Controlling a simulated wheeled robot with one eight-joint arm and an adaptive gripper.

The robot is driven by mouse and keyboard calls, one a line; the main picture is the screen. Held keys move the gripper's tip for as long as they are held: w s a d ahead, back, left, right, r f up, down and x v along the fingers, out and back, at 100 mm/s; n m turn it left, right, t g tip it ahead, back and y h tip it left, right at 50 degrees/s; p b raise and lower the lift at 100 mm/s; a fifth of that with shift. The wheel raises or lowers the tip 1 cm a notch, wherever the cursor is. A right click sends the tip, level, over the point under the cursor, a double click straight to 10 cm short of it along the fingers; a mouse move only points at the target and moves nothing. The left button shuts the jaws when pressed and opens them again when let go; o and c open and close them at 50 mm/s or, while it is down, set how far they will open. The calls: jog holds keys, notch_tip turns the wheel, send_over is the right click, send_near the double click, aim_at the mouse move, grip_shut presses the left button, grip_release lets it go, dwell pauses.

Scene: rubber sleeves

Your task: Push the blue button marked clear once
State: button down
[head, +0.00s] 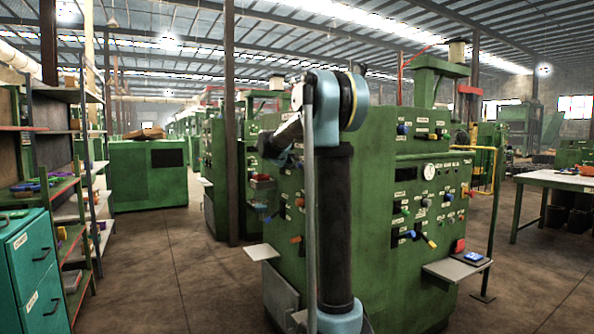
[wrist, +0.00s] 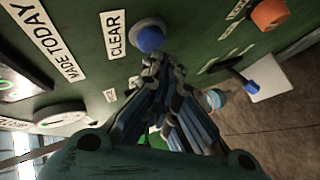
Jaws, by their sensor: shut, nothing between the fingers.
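The blue button (wrist: 150,37) is a round knob in a pale collar on the green panel, at the top middle of the wrist view. A white label reading CLEAR (wrist: 115,35) is just left of it. My gripper (wrist: 152,64) is shut and empty, its fingertips just below the button in the picture. Whether the tips touch the button I cannot tell. In the head view my arm stands in front of the green machine (head: 390,200) and covers part of its panel; I cannot pick out this button there.
In the wrist view an orange knob (wrist: 270,14), a blue-tipped lever (wrist: 240,75) and a light blue knob (wrist: 215,99) stick out to the right. A label MADE TODAY (wrist: 52,40) and a gauge (wrist: 60,116) are left. Shelves (head: 75,180) stand left in the head view, with open floor between.

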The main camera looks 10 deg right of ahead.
jog(key=shift+s+a, duration=0.1)
jog(key=shift+a, duration=0.15)
jog(key=shift+a, duration=0.1)
jog(key=a, duration=0.1)
jog(key=s+a, duration=0.1)
jog(key=a, duration=0.2)
jog(key=shift+s+a, duration=0.25)
jog(key=shift+a, duration=0.05)
dwell(0.7)
jog(key=s+d+f+m+g+y, duration=0.15)
jog(key=s+f, duration=0.25)
jog(key=s, duration=0.6)
jog(key=s+d+f+m+g, duration=0.1)
jog(key=s+d+f+g, duration=0.15)
jog(key=s+f, duration=0.45)
jog(key=s+d+f+m+g, duration=0.1)
jog(key=s+d+f+m, duration=0.15)
jog(key=s, duration=0.95)
jog(key=s+a+f+m+g+y, duration=0.1)
jog(key=s+a+f+g+y, duration=0.1)
jog(key=s+f, duration=0.8)
jog(key=s+a+f+m+g+y, duration=0.1)
jog(key=s+a+f+y, duration=0.1)
jog(key=s+f, duration=0.9)
jog(key=s+y, duration=0.1)
jog(key=s, duration=0.5)
jog(key=shift+s+a+m+g, duration=0.15)
jog(key=shift+a+m+g, duration=0.15)
jog(key=shift+g, duration=0.1)
